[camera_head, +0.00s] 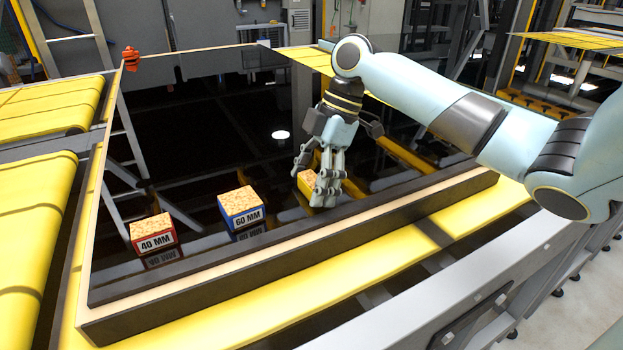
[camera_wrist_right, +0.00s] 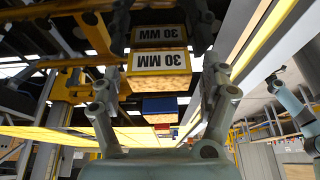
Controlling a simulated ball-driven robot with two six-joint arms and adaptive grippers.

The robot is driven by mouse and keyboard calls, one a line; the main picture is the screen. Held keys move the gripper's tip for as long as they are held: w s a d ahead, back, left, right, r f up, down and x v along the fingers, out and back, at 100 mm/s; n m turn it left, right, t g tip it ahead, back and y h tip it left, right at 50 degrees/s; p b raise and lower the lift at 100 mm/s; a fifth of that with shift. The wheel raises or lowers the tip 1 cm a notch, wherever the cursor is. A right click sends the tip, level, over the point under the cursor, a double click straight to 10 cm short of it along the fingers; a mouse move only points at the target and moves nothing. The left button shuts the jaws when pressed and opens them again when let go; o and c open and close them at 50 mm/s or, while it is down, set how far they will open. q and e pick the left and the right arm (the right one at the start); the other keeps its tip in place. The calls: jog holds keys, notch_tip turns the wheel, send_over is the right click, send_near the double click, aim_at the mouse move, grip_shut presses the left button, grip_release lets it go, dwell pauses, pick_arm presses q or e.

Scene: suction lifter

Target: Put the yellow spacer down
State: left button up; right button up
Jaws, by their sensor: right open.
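The yellow spacer (camera_head: 306,182), labelled 30 MM in the right wrist view (camera_wrist_right: 158,62), rests on the glossy black panel (camera_head: 190,120). Its reflection meets its base. My right gripper (camera_head: 313,180) is open over it, with one finger on each side. In the right wrist view, gaps show between the spacer and the fingers (camera_wrist_right: 160,78). The fingers partly hide the spacer in the head view. My left gripper is not seen.
A blue 60 MM spacer (camera_head: 240,207) and a red 40 MM spacer (camera_head: 156,236) stand to the left on the panel. A dark raised frame with pale edging (camera_head: 290,237) borders the front. An orange object (camera_head: 131,58) sits at the far left corner.

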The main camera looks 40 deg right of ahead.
jog(key=shift+r, duration=0.2)
jog(key=b+v, duration=0.1)
jog(key=v, duration=1.1)
jog(key=shift+s+f, duration=0.1)
